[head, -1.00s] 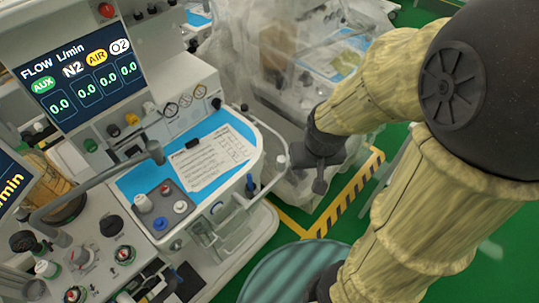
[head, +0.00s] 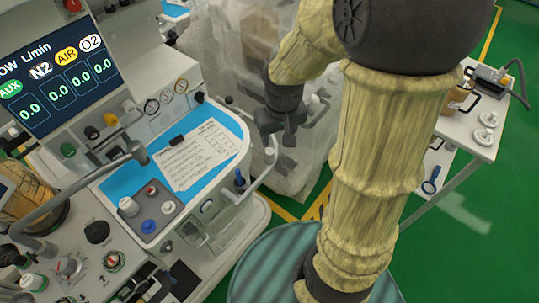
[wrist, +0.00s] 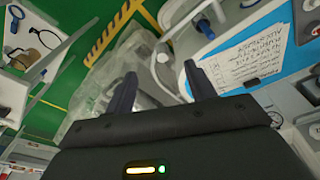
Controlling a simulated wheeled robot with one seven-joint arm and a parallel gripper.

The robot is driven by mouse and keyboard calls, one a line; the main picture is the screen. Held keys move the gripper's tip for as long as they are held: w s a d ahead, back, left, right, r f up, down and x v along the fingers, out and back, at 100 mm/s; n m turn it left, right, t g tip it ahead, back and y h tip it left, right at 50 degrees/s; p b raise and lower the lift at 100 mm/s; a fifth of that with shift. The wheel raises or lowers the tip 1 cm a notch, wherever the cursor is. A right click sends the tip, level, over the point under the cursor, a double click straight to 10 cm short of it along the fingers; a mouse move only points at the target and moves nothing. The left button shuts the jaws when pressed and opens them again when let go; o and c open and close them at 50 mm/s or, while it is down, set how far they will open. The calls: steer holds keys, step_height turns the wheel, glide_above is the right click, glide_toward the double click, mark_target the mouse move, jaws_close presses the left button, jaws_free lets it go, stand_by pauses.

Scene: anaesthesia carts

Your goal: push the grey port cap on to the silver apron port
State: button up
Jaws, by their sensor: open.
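My gripper (head: 277,138) hangs in the air just right of the anaesthesia cart's apron, pointing down. In the wrist view its two dark fingers (wrist: 160,74) are apart with nothing between them. The cart's apron (head: 118,188) has a blue top with a printed sheet. A small round silver fitting (head: 166,246) on the apron's front edge may be the apron port; it is too small to be sure. I cannot pick out the grey port cap with certainty.
A grey tray (head: 165,208) on the apron carries white, red and blue caps. A plastic-draped cart (head: 232,70) stands behind my gripper. A white side table (head: 462,133) with white discs and a bottle is at right. Green floor (head: 465,230) lies clear at right.

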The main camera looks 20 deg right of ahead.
steer(key=n+g+b, duration=0.2)
glide_above(270, 151)
step_height(270, 151, down, 3)
steer(key=shift+w+a+r, duration=0.1)
steer(key=shift+a+r, duration=0.05)
step_height(270, 151, down, 12)
steer(key=shift+w+f+p, duration=0.1)
steer(key=shift+f+p, duration=0.05)
steer(key=shift+p, duration=0.2)
steer(key=shift+s+f+p, duration=0.2)
steer(key=shift+f+p, duration=0.1)
steer(key=shift+f, duration=2.3)
